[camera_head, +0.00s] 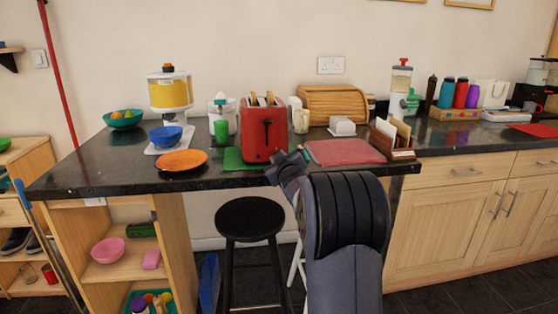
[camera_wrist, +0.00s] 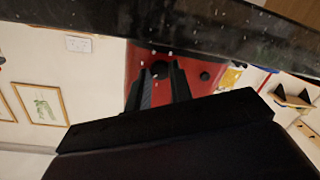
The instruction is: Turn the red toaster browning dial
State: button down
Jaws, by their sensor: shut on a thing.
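The red toaster (camera_head: 257,134) stands on the dark granite counter with slices of bread in its top slots. Its red front fills the middle of the wrist view (camera_wrist: 195,88).
A red board (camera_head: 345,152) lies right of the toaster, with a wooden rack (camera_head: 402,154) beyond it. A green cup (camera_head: 221,132) and an orange plate (camera_head: 182,160) are to the left. A black stool (camera_head: 250,219) stands below the counter's front edge (camera_head: 215,182).

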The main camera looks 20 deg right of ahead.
jog(key=c, duration=1.3)
grip_release()
jog(key=shift+o, duration=0.2)
jog(key=v, duration=1)
jog(key=shift+s+a, duration=0.15)
jog(key=shift+s, duration=0.25)
jog(key=shift+w, duration=0.1)
jog(key=x, duration=1)
jog(key=shift+w, duration=0.35)
jog(key=shift+s, duration=0.15)
